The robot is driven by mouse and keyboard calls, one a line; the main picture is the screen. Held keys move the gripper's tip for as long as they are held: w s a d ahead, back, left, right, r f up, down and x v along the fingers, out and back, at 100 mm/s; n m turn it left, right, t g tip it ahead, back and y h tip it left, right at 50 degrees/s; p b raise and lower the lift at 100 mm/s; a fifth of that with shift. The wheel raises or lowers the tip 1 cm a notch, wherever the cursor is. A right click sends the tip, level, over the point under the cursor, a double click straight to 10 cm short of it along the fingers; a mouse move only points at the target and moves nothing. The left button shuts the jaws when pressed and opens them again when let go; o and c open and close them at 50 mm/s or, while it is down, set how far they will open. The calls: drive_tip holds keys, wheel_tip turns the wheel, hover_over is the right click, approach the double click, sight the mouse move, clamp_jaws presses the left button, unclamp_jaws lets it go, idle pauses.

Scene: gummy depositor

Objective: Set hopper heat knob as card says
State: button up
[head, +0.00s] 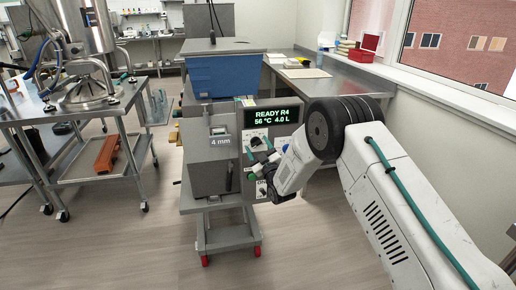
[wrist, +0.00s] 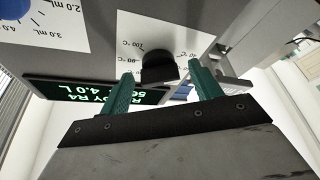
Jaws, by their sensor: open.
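The heat knob (wrist: 160,68) is black and sits on a white plate (wrist: 130,30) marked in °C in the wrist view, which shows the panel upside down. My gripper (wrist: 162,76) is open. Its two teal fingers stand on either side of the knob, with a gap on each side; I cannot tell how far the tips are from the panel. In the head view my gripper (head: 261,160) is at the front of the grey depositor (head: 208,165), just below the white dial plate (head: 258,141). The knob's exact setting is not clear. I cannot make out the card.
The depositor's display (head: 270,115) reads READY R4, 56 °C, 4.0 L. A blue hopper (head: 215,78) sits on top. A blue mL dial (wrist: 12,8) is beside the heat plate. A steel cart (head: 95,155) stands left, a bench (head: 345,80) back right.

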drive_tip(key=c, duration=1)
